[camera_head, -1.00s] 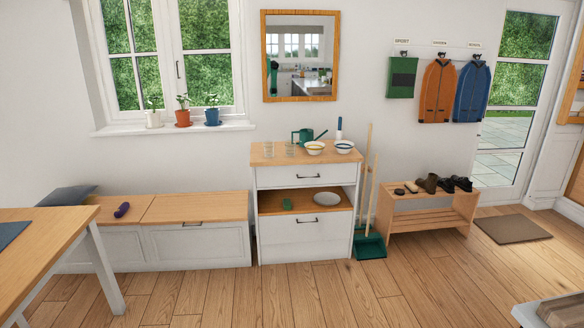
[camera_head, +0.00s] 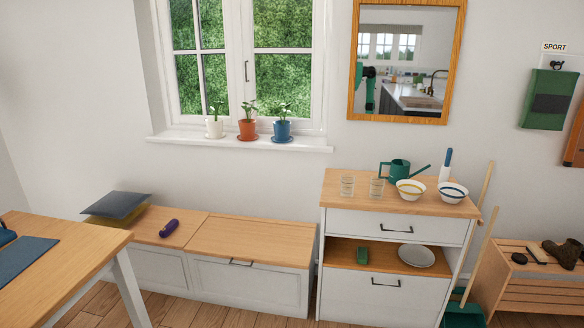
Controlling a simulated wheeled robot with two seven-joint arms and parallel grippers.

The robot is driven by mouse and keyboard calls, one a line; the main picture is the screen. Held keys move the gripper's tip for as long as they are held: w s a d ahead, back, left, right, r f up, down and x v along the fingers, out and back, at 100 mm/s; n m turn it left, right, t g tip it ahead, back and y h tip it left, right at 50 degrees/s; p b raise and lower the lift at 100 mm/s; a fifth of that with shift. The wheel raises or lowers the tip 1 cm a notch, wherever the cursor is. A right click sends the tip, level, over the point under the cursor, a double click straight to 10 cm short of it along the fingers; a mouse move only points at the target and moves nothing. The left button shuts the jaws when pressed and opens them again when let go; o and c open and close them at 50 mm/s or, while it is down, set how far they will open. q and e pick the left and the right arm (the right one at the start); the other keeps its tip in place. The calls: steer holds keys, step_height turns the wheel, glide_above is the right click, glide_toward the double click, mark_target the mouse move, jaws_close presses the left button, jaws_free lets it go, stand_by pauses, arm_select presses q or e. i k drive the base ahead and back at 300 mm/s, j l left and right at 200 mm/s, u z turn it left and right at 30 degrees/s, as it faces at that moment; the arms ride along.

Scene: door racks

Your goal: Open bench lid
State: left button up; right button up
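The storage bench stands against the wall below the window. Its right wooden lid (camera_head: 252,240) lies flat and shut, with a dark handle (camera_head: 241,263) on the white front just under its front edge. The left lid section (camera_head: 187,226) is also flat and carries a dark purple rolled object (camera_head: 169,228). Cushions (camera_head: 117,206) lie at the bench's left end. Neither of my grippers shows in the head view.
A wooden table (camera_head: 75,262) stands at the front left, partly before the bench's left end. A white cabinet (camera_head: 395,226) with glasses, bowls and a green watering can (camera_head: 397,170) stands right of the bench. Potted plants (camera_head: 247,129) line the windowsill above.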

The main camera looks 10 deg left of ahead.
mark_target(271, 245)
steer(key=i+u, duration=0.75)
steer(key=i, duration=0.15)
steer(key=i+l+u, duration=0.2)
steer(key=i+u, duration=0.15)
steer(key=i+l+u, duration=0.35)
steer(key=i, duration=0.15)
